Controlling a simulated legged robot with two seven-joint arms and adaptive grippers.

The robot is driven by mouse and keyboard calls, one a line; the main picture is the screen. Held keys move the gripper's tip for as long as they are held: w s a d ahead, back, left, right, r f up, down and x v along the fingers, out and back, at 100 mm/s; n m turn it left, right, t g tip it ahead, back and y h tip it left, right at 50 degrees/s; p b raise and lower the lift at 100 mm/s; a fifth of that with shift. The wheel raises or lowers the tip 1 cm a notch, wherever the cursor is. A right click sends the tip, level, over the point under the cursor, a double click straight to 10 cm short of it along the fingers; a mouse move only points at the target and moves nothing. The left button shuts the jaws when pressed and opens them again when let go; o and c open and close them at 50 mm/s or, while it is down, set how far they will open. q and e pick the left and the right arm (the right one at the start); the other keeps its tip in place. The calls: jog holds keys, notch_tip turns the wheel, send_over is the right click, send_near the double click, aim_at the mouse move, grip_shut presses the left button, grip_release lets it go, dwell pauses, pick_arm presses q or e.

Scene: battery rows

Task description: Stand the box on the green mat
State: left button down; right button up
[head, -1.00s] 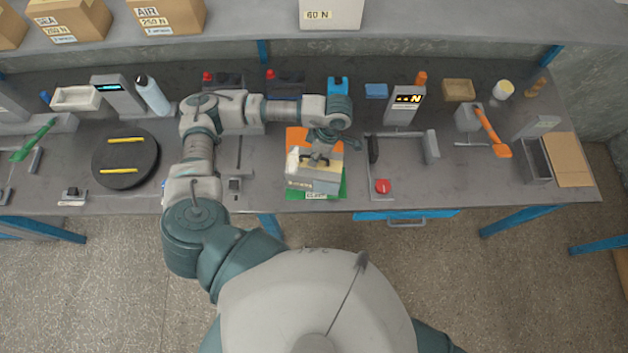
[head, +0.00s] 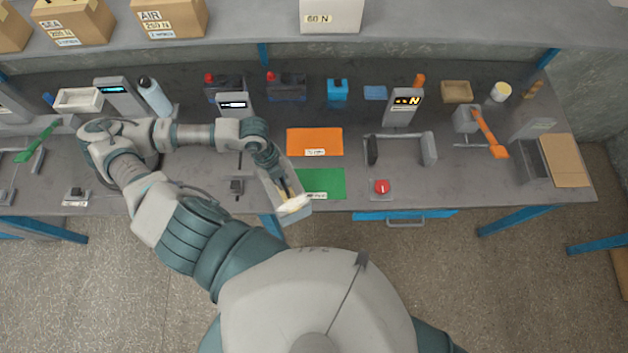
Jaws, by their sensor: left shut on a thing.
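The box (head: 297,216), grey with a pale cream patch, is held tilted at the front edge of the bench. It overlaps the left edge of the green mat (head: 328,183) in the head view and partly hides it. I cannot tell how far above the bench it is. My left gripper (head: 286,187) is shut on the box, reaching down to it from the upper left. The green mat is otherwise bare, with a white label on its front part. My right gripper is not in view.
An orange mat (head: 314,139) lies empty just behind the green one. A red button (head: 382,187) and a grey bracketed fixture (head: 429,149) stand to the right. A small dark switch (head: 236,186) is left of the box. A drawer handle (head: 405,223) sticks out below the bench front.

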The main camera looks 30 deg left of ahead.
pick_arm(q)
jog(key=shift+s+d+r+n+t, duration=0.1)
jog(key=shift+s+r+n+t, duration=0.15)
jog(key=shift+n, duration=0.35)
jog(key=shift+s+d+r+n+t, duration=0.1)
jog(key=shift+s+n, duration=0.25)
jog(key=shift+n, duration=0.25)
jog(key=shift+s+d+r+n, duration=0.15)
jog(key=shift+d+n, duration=0.1)
jog(key=shift+n, duration=0.35)
jog(key=shift+d, duration=0.1)
jog(key=w+b, duration=0.1)
jog(key=b, duration=0.1)
jog(key=w+f+b, duration=0.1)
jog(key=b, duration=0.2)
jog(key=shift+w+d+t, duration=0.2)
jog(key=shift+w+t, duration=0.05)
jog(key=shift+w, duration=0.05)
jog(key=w+d+f+p, duration=0.3)
jog(key=w+d, duration=0.3)
jog(key=w, duration=0.5)
jog(key=shift+w+f, duration=0.35)
jog(key=shift+f, duration=0.15)
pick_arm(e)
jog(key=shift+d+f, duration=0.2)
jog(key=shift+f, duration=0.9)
pick_arm(q)
jog(key=c, duration=1.2)
grip_release()
jog(key=shift+f, duration=0.1)
